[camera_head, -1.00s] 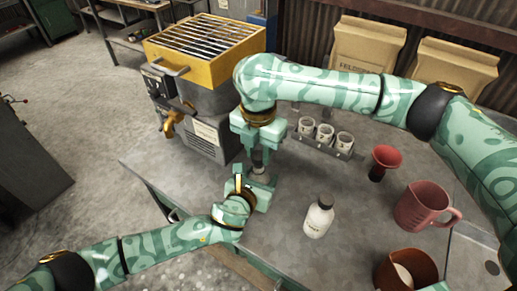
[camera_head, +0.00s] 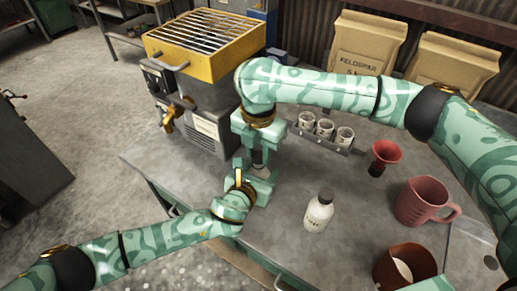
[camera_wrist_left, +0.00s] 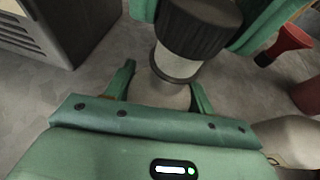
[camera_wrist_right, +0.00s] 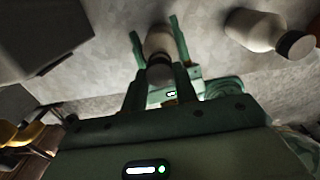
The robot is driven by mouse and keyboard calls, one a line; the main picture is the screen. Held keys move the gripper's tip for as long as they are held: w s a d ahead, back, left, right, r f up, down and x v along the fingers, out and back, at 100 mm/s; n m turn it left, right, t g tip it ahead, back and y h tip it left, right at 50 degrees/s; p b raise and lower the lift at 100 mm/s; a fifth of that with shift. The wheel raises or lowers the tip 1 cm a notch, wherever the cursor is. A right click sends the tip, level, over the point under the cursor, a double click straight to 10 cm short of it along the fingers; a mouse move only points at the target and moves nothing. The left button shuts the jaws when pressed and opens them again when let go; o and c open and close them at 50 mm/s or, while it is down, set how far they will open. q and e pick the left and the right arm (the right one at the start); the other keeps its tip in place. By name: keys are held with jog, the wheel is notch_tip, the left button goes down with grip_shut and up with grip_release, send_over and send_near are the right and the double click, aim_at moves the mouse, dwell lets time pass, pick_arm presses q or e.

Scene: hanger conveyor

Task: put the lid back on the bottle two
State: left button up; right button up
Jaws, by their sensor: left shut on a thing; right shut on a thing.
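A pale bottle (camera_wrist_left: 160,92) is held upright by its body between the fingers of my left gripper (camera_wrist_left: 158,95), above the table's left part. A black ribbed lid (camera_wrist_left: 200,28) is at the top of its neck (camera_wrist_left: 175,66); I cannot tell whether it is fully seated. My right gripper (camera_wrist_right: 157,85) comes from above, shut on the lid, which also shows in the right wrist view (camera_wrist_right: 160,72). In the head view the two grippers nearly meet and hide most of this bottle. A second white bottle (camera_head: 318,214) with a dark cap stands upright, apart, to the right.
A machine with a yellow grated top (camera_head: 205,42) stands close behind on the left. A rack of small cups (camera_head: 325,131), a red funnel (camera_head: 385,155), a red jug (camera_head: 424,202) and a brown pot (camera_head: 402,270) are on the right. Table (camera_head: 270,225) front middle is clear.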

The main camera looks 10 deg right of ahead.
jog(key=shift+f, duration=0.5)
